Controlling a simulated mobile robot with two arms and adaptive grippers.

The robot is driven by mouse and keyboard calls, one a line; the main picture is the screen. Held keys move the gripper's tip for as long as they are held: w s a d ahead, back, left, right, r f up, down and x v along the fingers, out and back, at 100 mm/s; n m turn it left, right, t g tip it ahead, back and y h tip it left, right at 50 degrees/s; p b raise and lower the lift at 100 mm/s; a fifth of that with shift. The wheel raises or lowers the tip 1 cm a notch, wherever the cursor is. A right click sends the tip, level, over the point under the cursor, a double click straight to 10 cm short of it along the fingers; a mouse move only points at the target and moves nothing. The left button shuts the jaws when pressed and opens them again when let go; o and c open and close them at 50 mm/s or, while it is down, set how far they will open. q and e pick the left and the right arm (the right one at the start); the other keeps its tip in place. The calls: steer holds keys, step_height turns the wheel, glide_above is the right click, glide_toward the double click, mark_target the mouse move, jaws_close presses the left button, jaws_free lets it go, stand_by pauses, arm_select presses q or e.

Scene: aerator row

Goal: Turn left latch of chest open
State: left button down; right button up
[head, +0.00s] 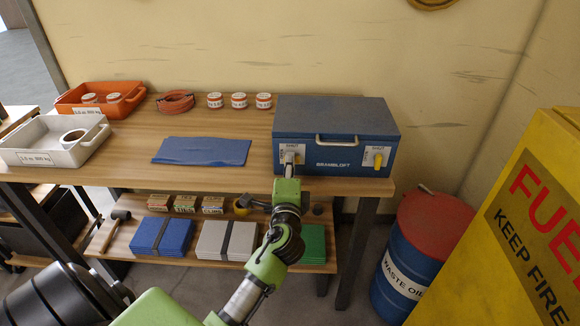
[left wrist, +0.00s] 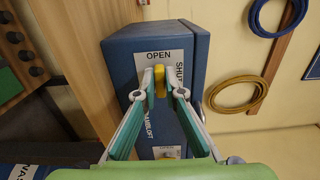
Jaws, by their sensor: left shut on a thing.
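The blue chest (head: 336,118) stands at the right end of the table with its lid down. My left gripper (head: 289,165) is at the chest's left latch, which it mostly hides in the head view. In the left wrist view, the fingers of my left gripper (left wrist: 161,85) are shut on the yellow left latch (left wrist: 160,80). The latch lies lengthwise towards the word OPEN on its white label (left wrist: 160,57); SHUT is printed at the right side there. The yellow right latch (head: 378,160) is untouched, below a SHUT mark. My right gripper is not in view.
A blue mat (head: 202,151) lies left of the chest. A white tray (head: 52,141), an orange tray (head: 100,98), a coiled orange cord (head: 175,102) and jars (head: 239,100) share the table. A waste oil drum (head: 415,250) and a yellow cabinet (head: 520,220) stand at right.

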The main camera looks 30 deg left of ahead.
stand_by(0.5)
arm_select(q)
steer(key=c, duration=2.1)
jaws_free()
steer(key=shift+c, duration=0.2)
steer(key=v, duration=1.2)
